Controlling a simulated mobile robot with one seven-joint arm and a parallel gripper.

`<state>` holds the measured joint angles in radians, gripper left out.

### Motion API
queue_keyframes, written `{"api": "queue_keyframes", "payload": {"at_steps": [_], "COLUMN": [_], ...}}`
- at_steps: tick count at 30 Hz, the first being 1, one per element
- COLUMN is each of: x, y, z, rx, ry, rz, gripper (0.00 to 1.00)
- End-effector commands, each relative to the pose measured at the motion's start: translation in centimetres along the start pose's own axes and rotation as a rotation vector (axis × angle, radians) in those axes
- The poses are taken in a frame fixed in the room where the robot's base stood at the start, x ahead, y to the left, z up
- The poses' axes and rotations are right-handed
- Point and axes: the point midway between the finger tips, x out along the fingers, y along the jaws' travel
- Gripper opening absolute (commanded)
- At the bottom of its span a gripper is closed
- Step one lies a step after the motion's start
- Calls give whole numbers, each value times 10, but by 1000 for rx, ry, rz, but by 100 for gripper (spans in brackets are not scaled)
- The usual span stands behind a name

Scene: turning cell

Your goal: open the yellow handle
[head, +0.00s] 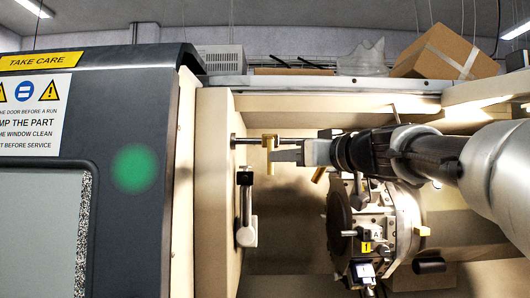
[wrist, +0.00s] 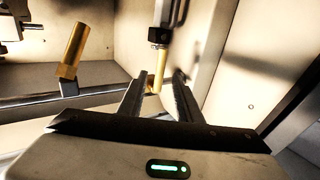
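In the head view a yellow handle (head: 269,152) hangs as a short upright bar from a thin horizontal rod, by the cream wall at the machine opening. My gripper (head: 285,156) points left and its fingertips are right at this handle. In the wrist view a slim yellow bar (wrist: 159,71), below a dark collar, shows between the two fingers of my gripper (wrist: 158,85). The fingers stand apart, with gaps showing on both sides of the bar. I cannot tell how deep the bar sits between them.
A grey lever (head: 246,212) with a dark top is on the wall below. A round turret (head: 375,225) with tool holders stands to the right, under my arm. A second brass-coloured cylinder (wrist: 72,50) shows at left in the wrist view. A cardboard box (head: 445,52) lies on top.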

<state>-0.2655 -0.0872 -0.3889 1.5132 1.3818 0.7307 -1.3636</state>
Motion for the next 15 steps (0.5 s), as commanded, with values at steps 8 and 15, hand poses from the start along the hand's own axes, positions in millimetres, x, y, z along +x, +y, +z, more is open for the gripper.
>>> {"api": "queue_keyframes", "payload": {"at_steps": [8,15], "x": [52,69], "y": [0,0], "z": [-2,0], "rx": [1,1], "ry": [-2,-1], "rz": [0,1], "gripper": [32,32]}}
